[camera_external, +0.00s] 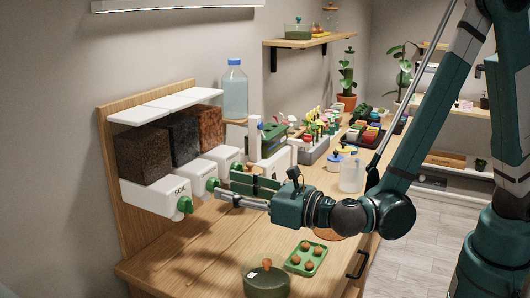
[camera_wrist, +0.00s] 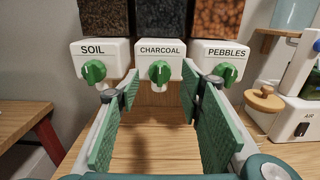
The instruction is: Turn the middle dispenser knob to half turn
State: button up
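The middle dispenser (camera_wrist: 159,48), labelled CHARCOAL, has a round green knob (camera_wrist: 159,71) on its white front, with a raised grip that looks about upright. In the external view the middle knob (camera_external: 212,184) shows just left of my gripper (camera_external: 226,183). In the wrist view my gripper (camera_wrist: 160,95) is open, its green-padded fingers wide apart on the left and right of the knob. Nothing is between the fingers. Whether the fingertips reach the knob's depth I cannot tell; I see no contact.
The SOIL knob (camera_wrist: 94,71) and PEBBLES knob (camera_wrist: 226,72) sit close on either side, near my fingertips. A white machine marked AIR (camera_wrist: 297,118) with a wooden knob (camera_wrist: 264,98) stands at right. A lidded green pot (camera_external: 266,280) and green tray (camera_external: 306,258) stand on the wooden bench.

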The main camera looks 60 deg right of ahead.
aim_at(220, 186)
jog(key=shift+w, duration=1.75)
jog(key=c, duration=0.9)
